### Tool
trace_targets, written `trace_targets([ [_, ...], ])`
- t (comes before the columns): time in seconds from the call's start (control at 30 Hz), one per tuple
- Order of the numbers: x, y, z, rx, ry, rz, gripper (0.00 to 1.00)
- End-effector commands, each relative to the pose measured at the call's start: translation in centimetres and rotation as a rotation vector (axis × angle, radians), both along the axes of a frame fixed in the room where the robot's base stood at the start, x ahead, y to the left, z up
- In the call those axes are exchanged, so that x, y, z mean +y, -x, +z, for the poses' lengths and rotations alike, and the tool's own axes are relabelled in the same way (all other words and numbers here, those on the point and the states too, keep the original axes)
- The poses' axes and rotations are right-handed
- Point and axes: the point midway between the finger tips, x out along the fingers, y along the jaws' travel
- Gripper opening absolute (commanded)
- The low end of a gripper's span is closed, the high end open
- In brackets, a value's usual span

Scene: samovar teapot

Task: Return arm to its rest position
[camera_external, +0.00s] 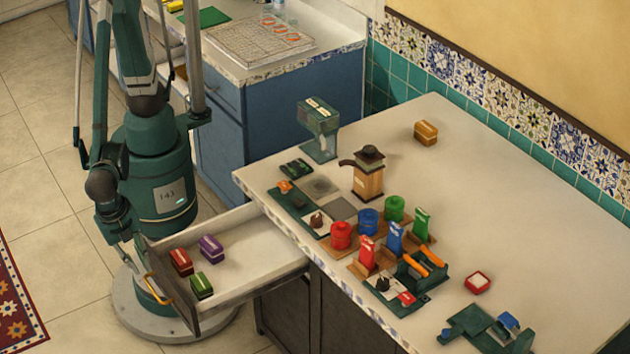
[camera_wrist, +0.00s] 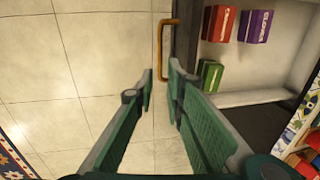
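My arm reaches down at the left of the external view, beside the pulled-out drawer (camera_external: 240,297). My gripper (camera_external: 133,268) is small there and close to the drawer's brass handle (camera_external: 152,289). In the wrist view my gripper (camera_wrist: 161,78) has two green fingers with a gap between the tips and nothing held. The handle (camera_wrist: 160,50) shows just beyond the tips, its lower end partly behind the right finger. I cannot tell whether the fingers touch it.
The drawer holds a red box (camera_external: 181,262), a purple box (camera_external: 211,248) and a green box (camera_external: 201,285). The counter (camera_external: 500,190) above carries a wooden grinder (camera_external: 368,175), coloured canisters and small trays. Tiled floor (camera_external: 35,170) is free at left.

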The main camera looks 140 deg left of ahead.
Motion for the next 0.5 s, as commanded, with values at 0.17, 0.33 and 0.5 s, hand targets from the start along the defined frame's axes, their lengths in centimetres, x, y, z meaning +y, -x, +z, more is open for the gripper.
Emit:
trace_targets([
  [0.17,-0.09,0.04,0.6,0.0,0.0,0.0,0.13],
  [0.33,-0.1,0.03,0.66,0.0,0.0,0.0,0.13],
  [0.5,-0.1,0.02,0.65,0.0,0.0,0.0,0.13],
])
